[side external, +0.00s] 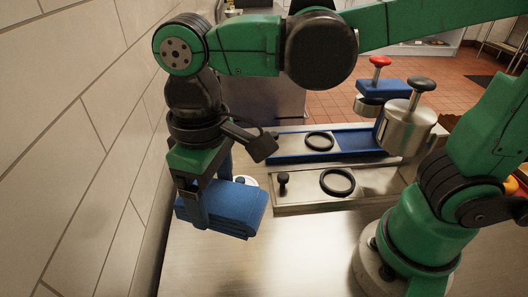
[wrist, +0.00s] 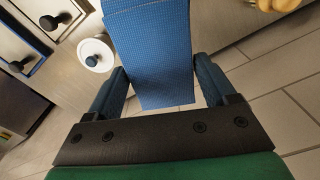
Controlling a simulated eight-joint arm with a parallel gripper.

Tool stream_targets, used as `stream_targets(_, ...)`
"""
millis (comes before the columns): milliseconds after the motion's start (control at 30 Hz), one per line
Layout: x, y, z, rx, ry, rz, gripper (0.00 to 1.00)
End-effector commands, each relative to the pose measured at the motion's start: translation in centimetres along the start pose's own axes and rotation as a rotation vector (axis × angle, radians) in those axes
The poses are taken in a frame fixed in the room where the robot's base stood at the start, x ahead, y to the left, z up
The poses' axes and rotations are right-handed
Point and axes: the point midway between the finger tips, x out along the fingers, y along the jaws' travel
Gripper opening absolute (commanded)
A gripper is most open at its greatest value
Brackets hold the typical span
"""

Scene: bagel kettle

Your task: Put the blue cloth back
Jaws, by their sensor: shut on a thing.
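The blue cloth (side external: 238,207) is a folded, textured bundle held at the left of the steel counter, close to the tiled wall. My gripper (side external: 196,205) points down and is shut on the blue cloth. In the wrist view the cloth (wrist: 150,50) fills the space between the two blue fingers of my gripper (wrist: 158,92). Part of the cloth's far side is hidden by the fingers in the side view. I cannot tell whether its underside touches the counter.
A white round lid (wrist: 95,55) with a dark knob is beside the cloth. A steel plate with a black ring (side external: 337,182) and a blue-edged tray (side external: 358,141) are to the right. A steel pot (side external: 405,130) stands behind. The front counter (side external: 270,255) is clear. The tiled wall (side external: 75,150) is close at left.

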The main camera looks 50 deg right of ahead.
Motion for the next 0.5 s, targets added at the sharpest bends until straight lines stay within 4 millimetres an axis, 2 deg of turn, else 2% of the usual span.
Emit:
stream_targets(100, 2.7, 0.0, 0.0, 0.0, 0.0, 0.0, 0.36)
stream_targets(300, 6.7, 0.0, -0.1, 0.0, 0.0, 0.0, 0.36)
stream_targets(500, 9.2, 0.0, -0.1, 0.0, 0.0, 0.0, 0.36)
